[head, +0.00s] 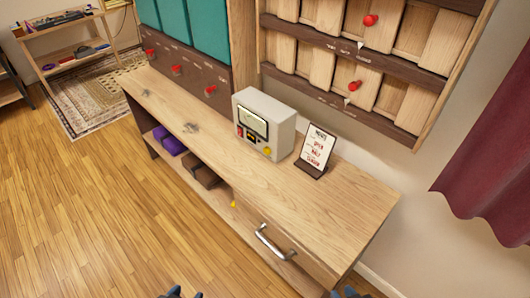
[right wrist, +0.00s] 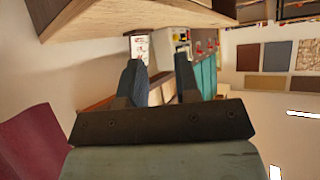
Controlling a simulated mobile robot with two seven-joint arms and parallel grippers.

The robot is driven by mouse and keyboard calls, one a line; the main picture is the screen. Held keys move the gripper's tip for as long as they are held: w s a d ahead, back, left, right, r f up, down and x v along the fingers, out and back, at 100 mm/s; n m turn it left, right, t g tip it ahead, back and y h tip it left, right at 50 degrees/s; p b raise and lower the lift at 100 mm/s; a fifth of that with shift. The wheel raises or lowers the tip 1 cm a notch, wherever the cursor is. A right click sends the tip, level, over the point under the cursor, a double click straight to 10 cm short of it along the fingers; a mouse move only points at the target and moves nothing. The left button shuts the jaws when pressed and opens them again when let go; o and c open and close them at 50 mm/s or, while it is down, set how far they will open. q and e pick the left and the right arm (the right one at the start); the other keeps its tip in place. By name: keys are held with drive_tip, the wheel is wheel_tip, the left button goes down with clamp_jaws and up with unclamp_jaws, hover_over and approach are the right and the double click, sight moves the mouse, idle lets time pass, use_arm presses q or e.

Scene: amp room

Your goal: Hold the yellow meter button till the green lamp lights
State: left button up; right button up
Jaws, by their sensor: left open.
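The meter (head: 281,132) is a cream box with a dial on its front. It stands on the wooden bench top, and its yellow button (head: 267,152) is at the lower right of its front face. A red switch (head: 240,131) sits at the lower left. I cannot make out a lit green lamp. My left gripper (head: 184,294) shows only its open tips at the bottom edge, well short of the meter. My right gripper (head: 348,293) barely shows at the bottom. In the right wrist view its fingers (right wrist: 159,80) are apart and empty, with the meter (right wrist: 181,36) beyond them.
A small sign (head: 316,148) stands on the bench (head: 330,205) right of the meter. A drawer handle (head: 272,243) juts from the bench front. Purple items (head: 168,140) lie on the lower shelf. Cubbies with red knobs (head: 371,20) hang above. Open floor (head: 90,220) lies left.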

clamp_jaws()
idle(1.4)
